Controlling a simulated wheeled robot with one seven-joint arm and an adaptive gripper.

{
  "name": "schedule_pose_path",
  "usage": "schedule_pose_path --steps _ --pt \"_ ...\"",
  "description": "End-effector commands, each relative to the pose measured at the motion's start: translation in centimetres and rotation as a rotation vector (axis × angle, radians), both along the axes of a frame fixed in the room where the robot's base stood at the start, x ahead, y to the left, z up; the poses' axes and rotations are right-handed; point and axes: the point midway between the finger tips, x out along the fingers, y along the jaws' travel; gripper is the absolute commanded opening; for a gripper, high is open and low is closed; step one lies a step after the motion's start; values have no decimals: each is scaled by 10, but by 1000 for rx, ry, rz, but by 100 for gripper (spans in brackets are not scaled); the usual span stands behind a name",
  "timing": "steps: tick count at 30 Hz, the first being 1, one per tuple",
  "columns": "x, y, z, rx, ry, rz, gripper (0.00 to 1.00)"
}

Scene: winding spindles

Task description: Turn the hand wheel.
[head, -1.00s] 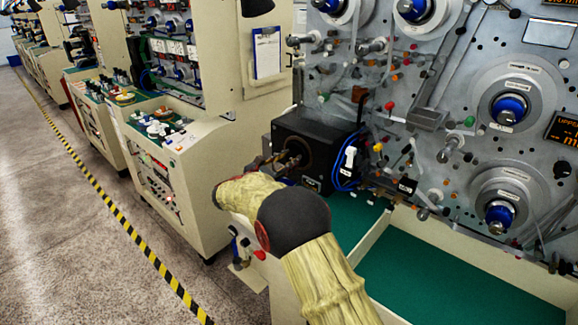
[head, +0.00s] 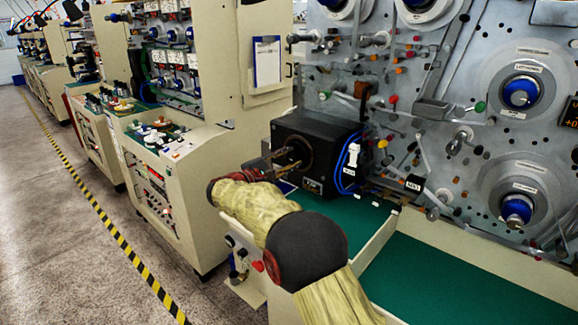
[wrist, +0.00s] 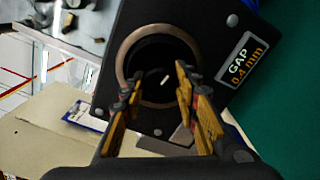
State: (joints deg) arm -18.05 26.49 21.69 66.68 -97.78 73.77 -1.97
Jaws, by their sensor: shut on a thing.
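The hand wheel (wrist: 122,52) shows in the wrist view as a bronze-coloured ring around a dark centre on the front of a black box. In the head view the wheel (head: 308,152) is a small dark ring, partly covered by my fingers. My gripper (wrist: 155,86) has its two yellow-and-black fingers apart, one on each side of the dark centre, with the tips at the wheel. It is shut on the wheel. In the head view the gripper (head: 284,157) reaches the wheel from the left. The exact contact points are hidden.
The black box (head: 330,130) stands on a green bench surface (head: 440,270) before a grey spindle panel (head: 440,50). Blue cables (head: 350,165) hang at its right side. A cream cabinet (head: 185,190) stands to the left. The floor aisle (head: 60,230) is clear.

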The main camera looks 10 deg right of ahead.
Motion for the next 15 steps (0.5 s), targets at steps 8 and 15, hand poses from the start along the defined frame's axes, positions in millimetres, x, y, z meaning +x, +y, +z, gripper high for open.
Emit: schedule_pose_path --steps 8,15 --pt "0 1 -2 41 -53 1 5" --pt "0 0 -1 46 -60 1 5"
